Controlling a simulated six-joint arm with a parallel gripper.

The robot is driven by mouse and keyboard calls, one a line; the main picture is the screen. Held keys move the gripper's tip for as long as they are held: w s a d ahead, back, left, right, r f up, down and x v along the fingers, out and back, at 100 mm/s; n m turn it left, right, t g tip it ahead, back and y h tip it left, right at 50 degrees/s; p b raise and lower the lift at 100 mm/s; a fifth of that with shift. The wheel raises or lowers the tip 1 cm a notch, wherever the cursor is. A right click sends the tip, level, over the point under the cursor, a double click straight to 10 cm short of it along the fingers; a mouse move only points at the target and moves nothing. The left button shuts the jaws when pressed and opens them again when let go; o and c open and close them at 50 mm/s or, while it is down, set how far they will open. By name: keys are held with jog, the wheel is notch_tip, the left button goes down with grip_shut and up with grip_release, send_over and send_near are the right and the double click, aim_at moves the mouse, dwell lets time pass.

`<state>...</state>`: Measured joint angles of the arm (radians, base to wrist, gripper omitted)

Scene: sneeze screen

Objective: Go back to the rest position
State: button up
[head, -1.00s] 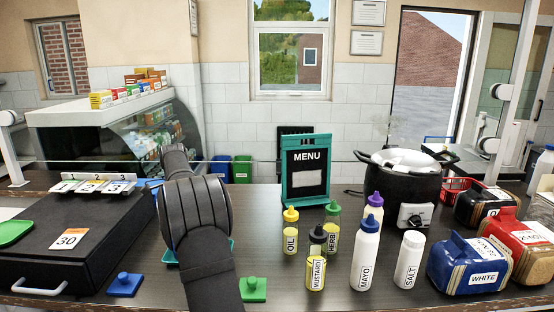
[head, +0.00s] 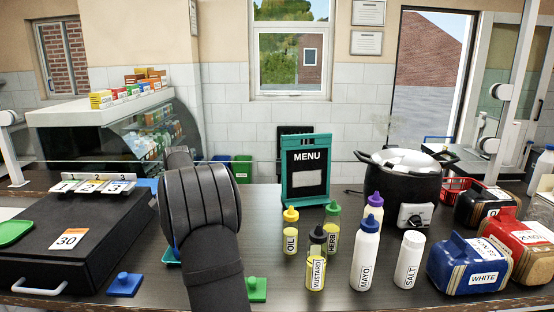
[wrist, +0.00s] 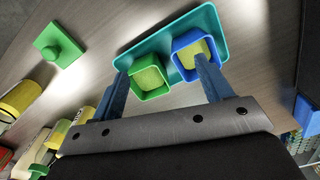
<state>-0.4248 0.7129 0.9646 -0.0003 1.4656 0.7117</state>
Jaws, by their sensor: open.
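My gripper (wrist: 161,67) is open in the wrist view, its two blue-grey fingers spread with nothing gripped between them. Beyond the fingers is a teal tray (wrist: 130,57) carrying a green cup (wrist: 150,78) and a blue cup (wrist: 193,50), both with yellowish-green contents. The left finger overlaps the green cup's edge in the picture and the right finger overlaps the blue cup; I cannot tell if they touch. In the head view my dark arm hides the gripper and most of the teal tray (head: 172,256).
A green lid (head: 256,289) and a blue lid (head: 125,284) lie either side of my arm. The bottles, including mayo (head: 364,262), stand to the right, with the menu board (head: 305,170) and black pot (head: 402,180) behind. A black box (head: 75,235) is left.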

jog(key=s+d+n, duration=0.3)
jog(key=s+n, duration=0.2)
jog(key=n, duration=0.7)
jog(key=shift+s+d+n, duration=0.25)
jog(key=shift+d+n, duration=0.05)
jog(key=shift+d, duration=0.05)
jog(key=o, duration=0.6)
jog(key=shift+f, duration=0.15)
jog(key=shift+c, duration=0.2)
jog(key=shift+o, duration=0.3)
jog(key=shift+d+f+t, duration=0.1)
jog(key=shift+f+t, duration=0.2)
jog(key=s+d+f+m+t+y, duration=0.35)
jog(key=s+d+m+t, duration=0.35)
jog(key=t, duration=0.5)
jog(key=shift+n+y, duration=0.25)
jog(key=shift+n, duration=0.35)
jog(key=shift+x, duration=4.7)
